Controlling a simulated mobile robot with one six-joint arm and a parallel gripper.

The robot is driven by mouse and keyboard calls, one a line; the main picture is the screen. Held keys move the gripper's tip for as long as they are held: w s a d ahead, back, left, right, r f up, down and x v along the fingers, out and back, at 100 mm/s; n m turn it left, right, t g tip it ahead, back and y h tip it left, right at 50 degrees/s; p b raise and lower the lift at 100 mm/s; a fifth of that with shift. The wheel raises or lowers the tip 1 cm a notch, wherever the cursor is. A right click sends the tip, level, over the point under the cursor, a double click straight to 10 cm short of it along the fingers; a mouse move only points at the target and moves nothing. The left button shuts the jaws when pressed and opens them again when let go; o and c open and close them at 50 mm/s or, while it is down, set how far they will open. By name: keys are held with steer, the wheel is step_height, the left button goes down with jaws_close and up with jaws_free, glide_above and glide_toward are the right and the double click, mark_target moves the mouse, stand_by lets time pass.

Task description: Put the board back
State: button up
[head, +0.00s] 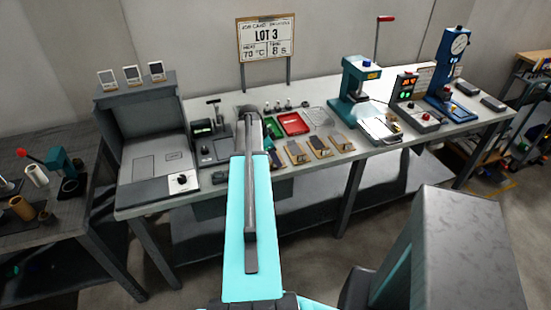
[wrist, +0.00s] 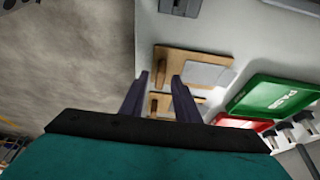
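In the head view several small wooden boards with grey plates lie in a row along the bench front, such as a middle one (head: 297,153) and a right one (head: 341,142). The wrist view shows one wooden board (wrist: 168,60) with a pale grey plate on it, and a second board (wrist: 160,104) seen between my fingers. My gripper (wrist: 160,77) is open, its fingertips apart over the near board's edge. I cannot tell whether they touch it. In the head view my arm hides the gripper. Which board the task means is not clear.
A green tray (head: 273,128) and a red tray (head: 293,124) lie behind the boards. A LOT 3 sign (head: 266,38) stands behind. The bench's front edge is close to the boards.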

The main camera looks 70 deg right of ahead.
steer(key=shift+r, duration=0.15)
steer(key=b+v, duration=0.3)
steer(key=v, duration=0.9)
stand_by(0.9)
